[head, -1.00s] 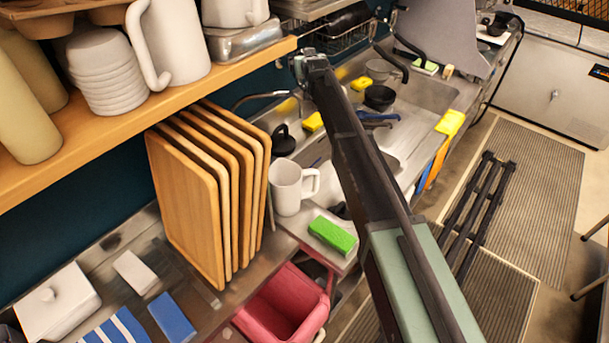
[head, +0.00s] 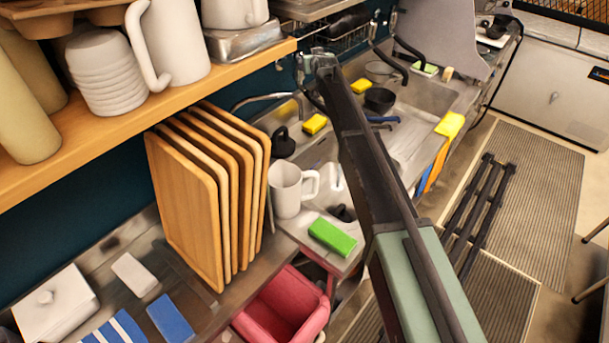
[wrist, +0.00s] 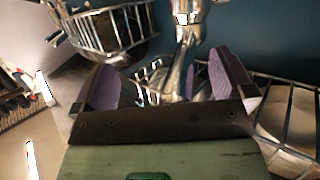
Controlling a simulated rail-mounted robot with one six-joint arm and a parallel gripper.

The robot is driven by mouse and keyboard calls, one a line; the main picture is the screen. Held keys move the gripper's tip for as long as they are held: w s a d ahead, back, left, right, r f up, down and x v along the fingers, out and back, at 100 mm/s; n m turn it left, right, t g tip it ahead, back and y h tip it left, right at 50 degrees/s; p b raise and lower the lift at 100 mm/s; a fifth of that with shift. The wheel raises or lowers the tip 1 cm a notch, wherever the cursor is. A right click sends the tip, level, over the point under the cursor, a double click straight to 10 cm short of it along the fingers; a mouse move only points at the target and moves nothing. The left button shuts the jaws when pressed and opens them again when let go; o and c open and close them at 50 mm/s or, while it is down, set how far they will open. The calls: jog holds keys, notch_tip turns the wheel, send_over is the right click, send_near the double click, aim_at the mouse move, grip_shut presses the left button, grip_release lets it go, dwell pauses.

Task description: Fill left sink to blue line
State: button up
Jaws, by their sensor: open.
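The left sink (head: 318,152) lies under and left of my arm in the head view, partly hidden by the arm and a white mug. No blue line or water can be made out in it. A curved metal tap spout (head: 262,98) shows by the wall behind the sinks. In the wrist view a chrome tap (wrist: 187,48) stands between the two purple finger pads of my gripper (wrist: 168,82). The fingers are apart, and I cannot tell whether either touches the tap. In the head view my gripper (head: 308,80) is small, below the shelf's right end.
The right sink (head: 432,95) is beyond my arm, with a black pot (head: 379,100) near it. A white mug (head: 286,188) and green sponge (head: 333,237) stand on the near counter. The wooden shelf (head: 150,115) is close left. Wire racks (wrist: 290,115) flank my gripper.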

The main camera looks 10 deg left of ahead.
jog(key=shift+w+d, duration=0.55)
jog(key=shift+d, duration=0.15)
jog(key=shift+w+d, duration=1.4)
jog(key=shift+w, duration=0.4)
jog(key=p+v, duration=0.2)
jog(key=v, duration=0.7)
jog(key=shift+p, duration=0.35)
jog(key=shift+c, duration=0.2)
